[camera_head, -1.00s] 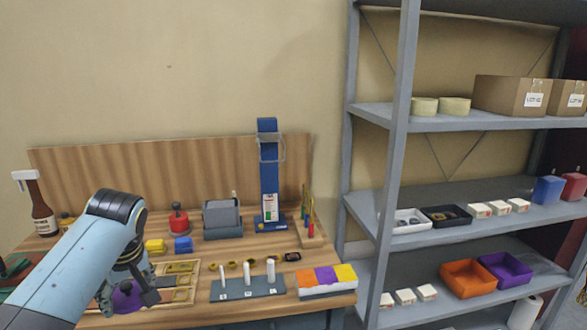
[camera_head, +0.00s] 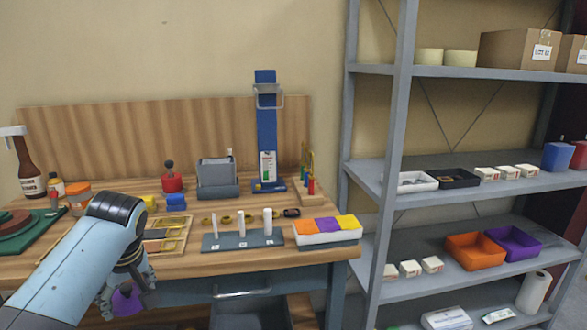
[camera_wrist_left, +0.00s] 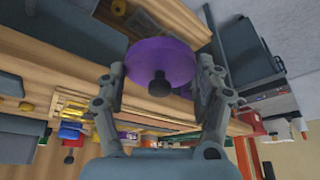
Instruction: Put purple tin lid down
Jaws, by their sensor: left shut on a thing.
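The purple tin lid (camera_wrist_left: 160,62) is a round disc with a black knob, seen large in the left wrist view. My left gripper (camera_wrist_left: 160,80) is shut on it, with one finger at each side of the disc. In the head view the lid (camera_head: 125,301) shows low at the left, partly covered by the fingers of my left gripper (camera_head: 126,290). There it appears in front of the bench's front edge, below the wooden tray. My right gripper is not in view.
The wooden bench (camera_head: 195,262) carries a wooden tray (camera_head: 172,236), a grey peg block (camera_head: 243,240), an orange-topped tub (camera_head: 78,196), a green board (camera_head: 35,232) and a box with coloured compartments (camera_head: 328,238). A metal shelf (camera_head: 395,150) with orange and purple bins stands right.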

